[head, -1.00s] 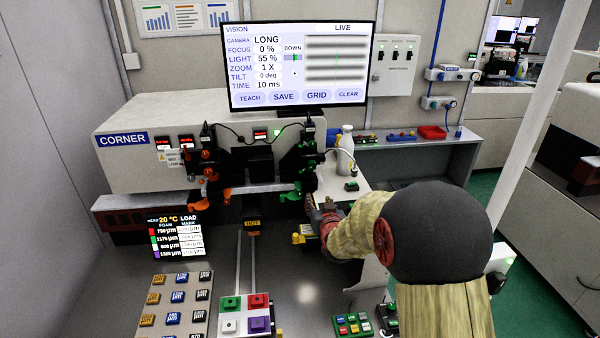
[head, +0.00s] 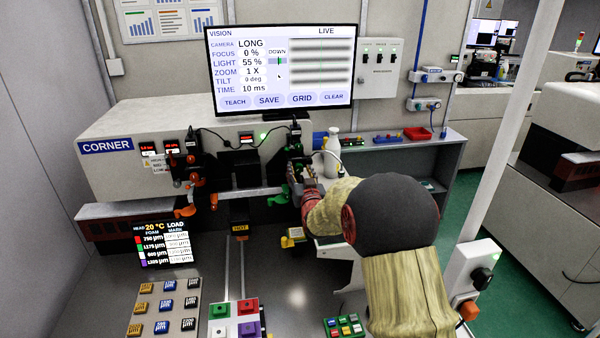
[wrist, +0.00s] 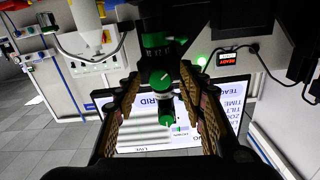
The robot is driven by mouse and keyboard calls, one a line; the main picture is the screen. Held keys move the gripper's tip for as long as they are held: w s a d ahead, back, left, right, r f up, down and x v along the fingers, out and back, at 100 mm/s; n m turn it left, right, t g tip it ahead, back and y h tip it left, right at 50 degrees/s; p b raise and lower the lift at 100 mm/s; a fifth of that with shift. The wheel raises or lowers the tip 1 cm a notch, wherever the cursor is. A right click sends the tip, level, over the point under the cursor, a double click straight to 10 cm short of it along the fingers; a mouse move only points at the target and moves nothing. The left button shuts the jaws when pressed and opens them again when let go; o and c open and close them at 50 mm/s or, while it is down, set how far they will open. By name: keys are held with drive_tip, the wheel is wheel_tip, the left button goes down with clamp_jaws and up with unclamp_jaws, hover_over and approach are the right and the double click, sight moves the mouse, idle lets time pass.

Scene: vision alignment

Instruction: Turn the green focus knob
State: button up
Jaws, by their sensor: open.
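A black camera column with green knobs stands at the right of the machine in the head view. The wrist view shows a green knob with a white mark (wrist: 162,80), a second green knob (wrist: 166,121) and a larger green part (wrist: 156,40); no label tells which is focus. My gripper (head: 299,178) is at this column and partly hides it. In the wrist view my gripper (wrist: 160,84) is open, one finger on each side of the marked knob. I cannot tell whether they touch it. The monitor (head: 280,68) reads FOCUS 0 %, with a blurred live picture.
A similar column with orange knobs (head: 196,180) stands to the left. A green lever (head: 279,196) hangs beside my gripper.

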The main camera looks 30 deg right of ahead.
drive_tip(key=shift+c, duration=1)
drive_tip(key=c, duration=0.8)
clamp_jaws()
